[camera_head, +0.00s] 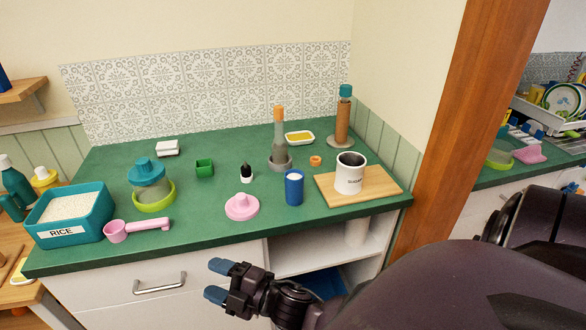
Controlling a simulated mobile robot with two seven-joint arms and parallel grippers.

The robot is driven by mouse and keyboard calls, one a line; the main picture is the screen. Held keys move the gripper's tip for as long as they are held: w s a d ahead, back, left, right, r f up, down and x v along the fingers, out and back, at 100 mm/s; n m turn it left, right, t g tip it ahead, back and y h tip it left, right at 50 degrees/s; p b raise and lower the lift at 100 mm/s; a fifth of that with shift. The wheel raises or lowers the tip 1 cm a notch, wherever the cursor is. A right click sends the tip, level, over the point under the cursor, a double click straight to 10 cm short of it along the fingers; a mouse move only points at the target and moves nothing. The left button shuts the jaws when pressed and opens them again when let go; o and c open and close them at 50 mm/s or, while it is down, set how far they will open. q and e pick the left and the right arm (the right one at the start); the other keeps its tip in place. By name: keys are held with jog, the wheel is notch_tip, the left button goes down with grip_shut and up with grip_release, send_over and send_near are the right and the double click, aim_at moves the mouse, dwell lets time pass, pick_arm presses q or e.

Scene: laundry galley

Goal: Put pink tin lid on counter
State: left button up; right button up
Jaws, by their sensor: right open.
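The pink tin lid (241,208) lies on the green counter (225,228), near its front edge, with its knob facing up. My right gripper (217,280) is in front of the counter, over the drawer fronts and below the lid in the picture. Its two blue-tipped fingers are apart with nothing between them. It does not touch the lid. A white tin (350,176) with dark lettering stands without a lid on a wooden board (325,190) at the counter's right. My left gripper is out of view.
A blue cup (294,190) stands right of the lid. A small dark-topped pot (246,174) is behind it. A pink scoop (137,229) and a teal rice bin (103,211) are at the left. Bare counter lies between scoop and lid. An open shelf is below the right part.

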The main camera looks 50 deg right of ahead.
jog(key=s+d+f+m+g+h, duration=0.5)
jog(key=s+d+f+m+h, duration=0.3)
jog(key=s+f+m, duration=0.5)
jog(key=m, duration=0.3)
jog(key=shift+s+d+f+m+g, duration=0.2)
jog(key=shift+d+f+m+g, duration=0.1)
jog(key=shift+d, duration=0.05)
